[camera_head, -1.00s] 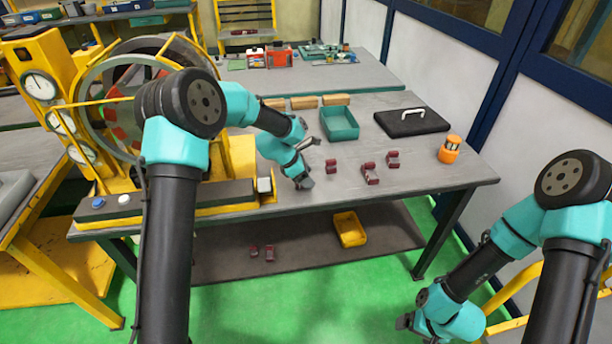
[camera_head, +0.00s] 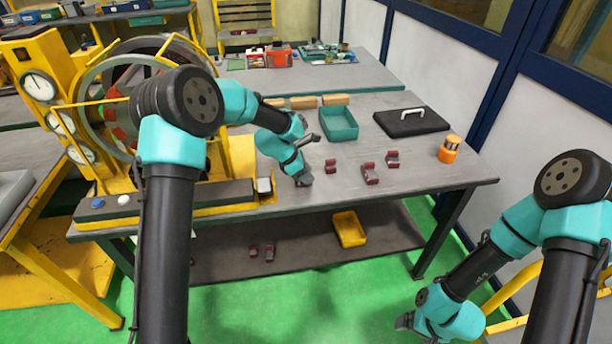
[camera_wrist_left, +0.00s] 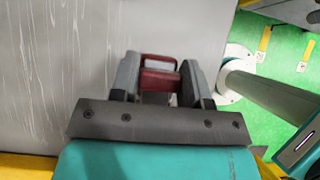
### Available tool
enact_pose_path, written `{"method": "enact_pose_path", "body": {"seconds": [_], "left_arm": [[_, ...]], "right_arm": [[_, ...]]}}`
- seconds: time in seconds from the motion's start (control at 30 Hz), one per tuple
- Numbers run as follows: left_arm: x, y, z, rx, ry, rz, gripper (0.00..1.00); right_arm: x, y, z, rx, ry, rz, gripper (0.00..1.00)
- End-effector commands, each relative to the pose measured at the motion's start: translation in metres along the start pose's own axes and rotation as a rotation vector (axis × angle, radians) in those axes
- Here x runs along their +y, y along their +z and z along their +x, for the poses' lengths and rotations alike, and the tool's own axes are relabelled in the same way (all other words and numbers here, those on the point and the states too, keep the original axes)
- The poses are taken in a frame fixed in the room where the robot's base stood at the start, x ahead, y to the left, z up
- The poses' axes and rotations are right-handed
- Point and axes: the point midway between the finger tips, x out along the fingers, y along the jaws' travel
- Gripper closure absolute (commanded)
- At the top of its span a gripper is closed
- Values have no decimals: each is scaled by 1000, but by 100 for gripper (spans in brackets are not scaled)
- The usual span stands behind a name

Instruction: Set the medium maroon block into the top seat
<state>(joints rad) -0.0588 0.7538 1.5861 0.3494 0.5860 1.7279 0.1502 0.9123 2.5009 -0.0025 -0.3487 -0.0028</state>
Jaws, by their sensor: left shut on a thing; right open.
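My left gripper (camera_head: 304,181) is low over the front of the grey workbench. In the left wrist view its two fingers (camera_wrist_left: 159,82) are shut on a maroon block (camera_wrist_left: 160,77), which has a pale grey inner part. In the head view I cannot make out the held block. Three other maroon blocks, at left (camera_head: 331,166), middle (camera_head: 370,174) and right (camera_head: 392,159), lie to the right of it. The ring fixture (camera_head: 92,88) stands at the left, partly behind my left arm; its top seat is not clear to see. My right gripper (camera_head: 404,322) is open, low at the right.
A teal bin (camera_head: 339,123), a black case (camera_head: 411,122) and an orange container (camera_head: 449,149) stand on the bench. Wooden blocks (camera_head: 303,102) lie at the back. A yellow bin (camera_head: 349,229) and maroon pieces (camera_head: 269,252) are on the lower shelf. The front right of the bench is clear.

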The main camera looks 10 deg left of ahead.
Motion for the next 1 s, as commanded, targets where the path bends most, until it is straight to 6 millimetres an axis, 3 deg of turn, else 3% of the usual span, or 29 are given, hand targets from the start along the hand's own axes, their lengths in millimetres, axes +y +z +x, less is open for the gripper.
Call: {"method": "enact_pose_path", "body": {"seconds": [0.7,1.0], "left_arm": [[0,25,-36,-1,2,0,100],[0,28,-40,-1,2,-1,100]], "right_arm": [[0,0,0,0,0,0,11],[0,0,0,0,0,0,11]]}}
